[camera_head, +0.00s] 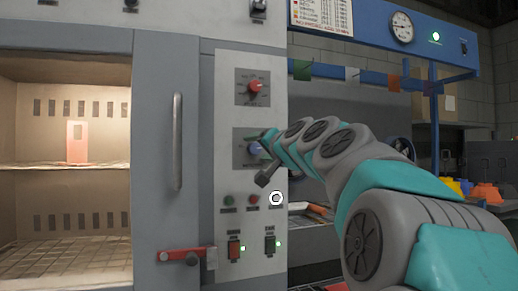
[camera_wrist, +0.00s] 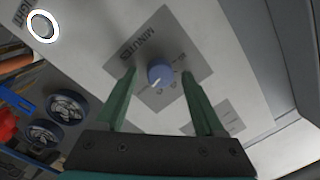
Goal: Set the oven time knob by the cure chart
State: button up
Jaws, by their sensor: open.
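The blue time knob (camera_wrist: 160,75) sits on a grey plate marked MINUTES (camera_wrist: 150,45) in the wrist view. A light pointer line shows on its face, but I cannot read its setting. In the head view the blue knob (camera_head: 253,148) is on the oven's control panel, partly beside my arm's end. My gripper (camera_wrist: 159,74) is open, with one green finger on each side of the knob and gaps between. The cure chart (camera_head: 322,15) hangs at the top, cut off by the frame edge; its text is too small to read.
A red knob (camera_head: 254,86) sits above the blue one. A vertical door handle (camera_head: 177,142) and a red latch (camera_head: 181,256) are to the left. The oven chamber holds an orange-pink piece (camera_head: 77,142) on its shelf.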

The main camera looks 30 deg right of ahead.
grip_shut()
dwell(0.5)
